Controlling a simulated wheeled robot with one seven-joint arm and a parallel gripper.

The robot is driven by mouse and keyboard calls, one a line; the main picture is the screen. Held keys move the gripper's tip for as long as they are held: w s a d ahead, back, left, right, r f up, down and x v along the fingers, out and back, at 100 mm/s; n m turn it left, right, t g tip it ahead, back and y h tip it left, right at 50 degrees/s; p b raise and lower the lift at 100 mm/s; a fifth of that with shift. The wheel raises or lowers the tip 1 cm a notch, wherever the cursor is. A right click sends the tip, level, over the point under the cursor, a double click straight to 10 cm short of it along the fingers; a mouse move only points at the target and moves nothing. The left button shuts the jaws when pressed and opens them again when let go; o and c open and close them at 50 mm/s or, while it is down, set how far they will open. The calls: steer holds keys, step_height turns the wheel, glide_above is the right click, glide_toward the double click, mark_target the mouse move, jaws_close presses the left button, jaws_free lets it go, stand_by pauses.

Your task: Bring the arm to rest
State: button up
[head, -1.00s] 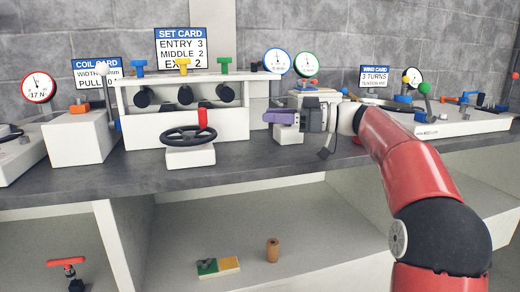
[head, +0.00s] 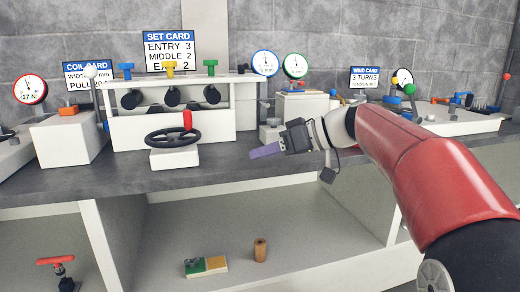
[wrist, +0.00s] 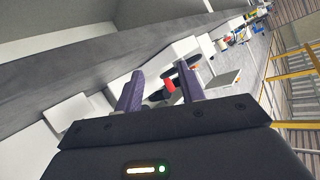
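My gripper (head: 265,151) is in front of the bench, right of the black handwheel, with my red arm reaching in from the right. In the wrist view its two purple fingers (wrist: 162,88) stand apart with nothing held between them. The handwheel (head: 172,138) with its red handle (head: 187,120) sits on a white block at the bench's front. The handwheel's red handle also shows beyond the fingers in the wrist view (wrist: 170,86), apart from them.
The white roller rack (head: 222,120) with colored knobs stands behind the handwheel under the set card (head: 170,50). Two gauges (head: 280,64) stand right of it. The lower shelf holds a green and yellow block (head: 205,267) and a wooden cylinder (head: 260,249). Free air lies before the bench.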

steer(key=s+d+f+m+h+p, duration=0.1)
steer(key=s+d+f+m+h, duration=0.4)
steer(key=s+f, duration=0.5)
steer(key=s+d+f+m+t+h+p, duration=0.1)
steer(key=s+d+f+m+h, duration=0.4)
steer(key=s, duration=1.2)
steer(key=d+f+h, duration=0.2)
steer(key=d+f, duration=0.2)
steer(key=shift+f+t+h, duration=0.3)
steer(key=shift+f, duration=0.1)
